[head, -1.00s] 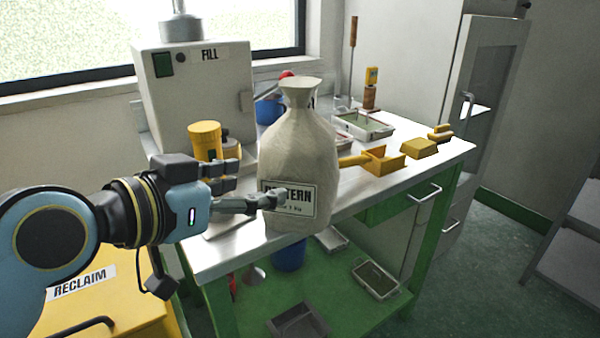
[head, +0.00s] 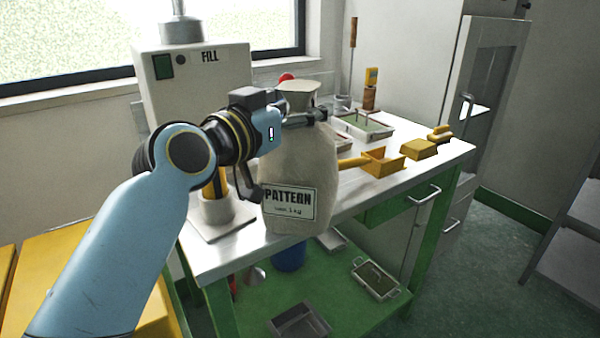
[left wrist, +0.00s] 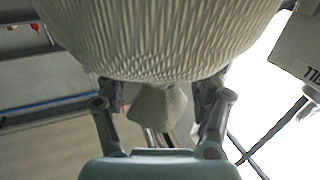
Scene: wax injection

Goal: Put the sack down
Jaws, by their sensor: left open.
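The beige sack (head: 300,170) with a "PATTERN" label stands upright at the front edge of the bench (head: 225,262). I cannot tell whether its base rests fully on the top. My left gripper (head: 312,116) is at the sack's neck, below its flared top, and partly covers it. In the left wrist view the open fingers (left wrist: 158,98) are on either side of the narrow neck (left wrist: 158,112), with the sack's body (left wrist: 160,35) filling the top. Contact with the neck is unclear. My right gripper does not show.
A grey "FILL" machine (head: 200,85) stands behind my left arm. A yellow scoop (head: 383,163), yellow blocks (head: 419,149) and a tray (head: 364,127) lie right of the sack. The lower green shelf (head: 345,315) holds trays and a blue container (head: 289,256).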

